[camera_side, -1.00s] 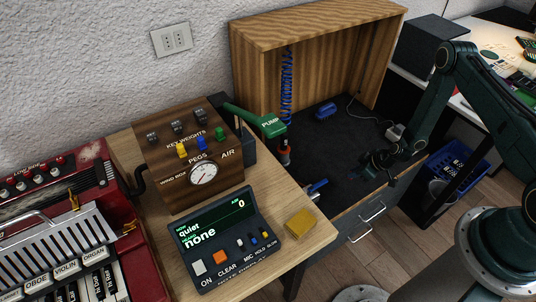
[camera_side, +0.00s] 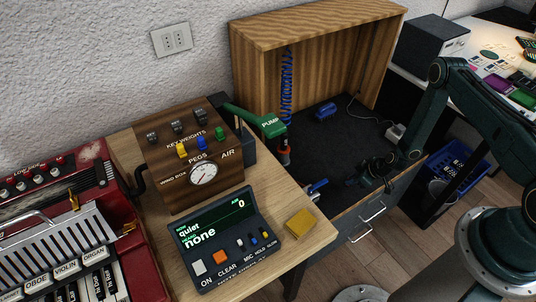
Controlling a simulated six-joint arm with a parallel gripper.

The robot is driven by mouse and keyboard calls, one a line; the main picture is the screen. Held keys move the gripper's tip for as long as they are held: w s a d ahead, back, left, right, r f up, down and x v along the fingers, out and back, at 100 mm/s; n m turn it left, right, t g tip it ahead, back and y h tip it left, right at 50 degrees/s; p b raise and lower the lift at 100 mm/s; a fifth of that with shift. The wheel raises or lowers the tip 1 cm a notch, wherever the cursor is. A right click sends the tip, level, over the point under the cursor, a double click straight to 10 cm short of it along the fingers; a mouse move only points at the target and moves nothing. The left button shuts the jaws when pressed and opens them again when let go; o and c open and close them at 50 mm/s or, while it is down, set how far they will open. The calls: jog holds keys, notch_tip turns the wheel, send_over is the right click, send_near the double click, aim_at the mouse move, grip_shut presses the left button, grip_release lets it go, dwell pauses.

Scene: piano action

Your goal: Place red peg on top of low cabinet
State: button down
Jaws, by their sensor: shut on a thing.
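My gripper (camera_side: 366,183) is dark and small in the picture, low over the black top of the low cabinet (camera_side: 335,165), near its front edge. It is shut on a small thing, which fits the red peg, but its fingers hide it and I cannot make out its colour. I cannot tell whether it touches the cabinet top. Yellow (camera_side: 183,151), blue (camera_side: 202,144) and green (camera_side: 220,133) pegs stand on the wooden wind box (camera_side: 195,165); no red one shows among them.
A wooden hood (camera_side: 260,80) rises behind the cabinet top. A green pump handle (camera_side: 270,124), a blue-handled tool (camera_side: 317,186) and a blue block (camera_side: 325,109) are left of and behind my gripper. The middle of the black top is clear.

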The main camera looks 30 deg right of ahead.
jog(key=shift+f, duration=0.15)
jog(key=c, duration=1.4)
grip_release()
jog(key=shift+c, duration=0.2)
jog(key=v, duration=1.2)
jog(key=shift+r, duration=0.25)
